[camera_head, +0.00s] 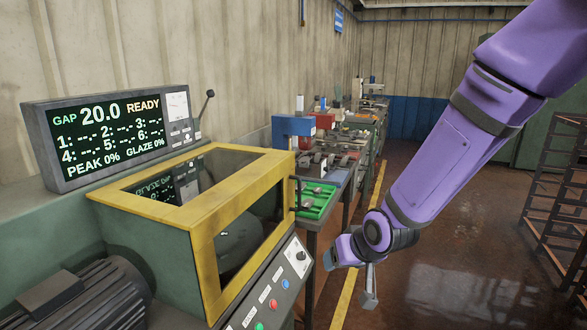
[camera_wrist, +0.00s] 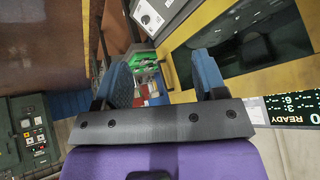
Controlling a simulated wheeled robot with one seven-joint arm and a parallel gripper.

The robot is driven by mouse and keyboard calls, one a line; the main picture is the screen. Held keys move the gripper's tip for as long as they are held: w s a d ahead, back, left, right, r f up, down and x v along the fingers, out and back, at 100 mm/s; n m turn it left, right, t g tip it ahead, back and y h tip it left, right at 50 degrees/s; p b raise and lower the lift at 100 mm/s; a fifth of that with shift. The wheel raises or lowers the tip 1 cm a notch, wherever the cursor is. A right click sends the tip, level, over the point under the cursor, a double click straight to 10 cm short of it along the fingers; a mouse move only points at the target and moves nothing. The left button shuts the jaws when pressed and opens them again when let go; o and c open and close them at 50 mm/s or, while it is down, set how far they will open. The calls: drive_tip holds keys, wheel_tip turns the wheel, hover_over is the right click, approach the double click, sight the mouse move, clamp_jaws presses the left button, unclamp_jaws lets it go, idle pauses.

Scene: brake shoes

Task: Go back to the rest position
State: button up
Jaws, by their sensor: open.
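My gripper (camera_wrist: 163,68) shows in the wrist view with its two blue fingers apart and nothing held between them. In the head view my purple arm reaches down from the upper right. My gripper (camera_head: 342,254) hangs there beside the machine, right of its yellow-framed cover (camera_head: 190,212) and over the aisle. The cover is shut and also shows in the wrist view (camera_wrist: 187,50), right of the fingers.
A display (camera_head: 110,135) reads GAP 20.0 READY. A green tray (camera_head: 316,200) with small parts lies on the bench behind the machine. A control panel (camera_head: 270,300) with buttons faces the aisle. A metal rack (camera_head: 556,190) stands at the right. The floor (camera_head: 450,285) between is clear.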

drive_tip(key=s+d+r+m+h, duration=0.1)
drive_tip(key=s+d+r, duration=0.3)
drive_tip(key=d+r, duration=0.25)
drive_tip(key=s+d+r+h, duration=0.2)
drive_tip(key=s+d+r, duration=0.25)
drive_tip(key=r, duration=0.35)
drive_tip(key=s+d+r, duration=0.2)
drive_tip(key=s, duration=0.3)
drive_tip(key=s+d+r+m, duration=0.1)
drive_tip(key=s+d+r, duration=0.2)
drive_tip(key=s, duration=0.2)
drive_tip(key=s+d+r+g, duration=0.1)
drive_tip(key=s+d+r, duration=0.1)
drive_tip(key=s, duration=0.3)
drive_tip(key=shift+d+r+m+h, duration=0.3)
drive_tip(key=shift+d+r, duration=0.1)
drive_tip(key=shift+d, duration=0.2)
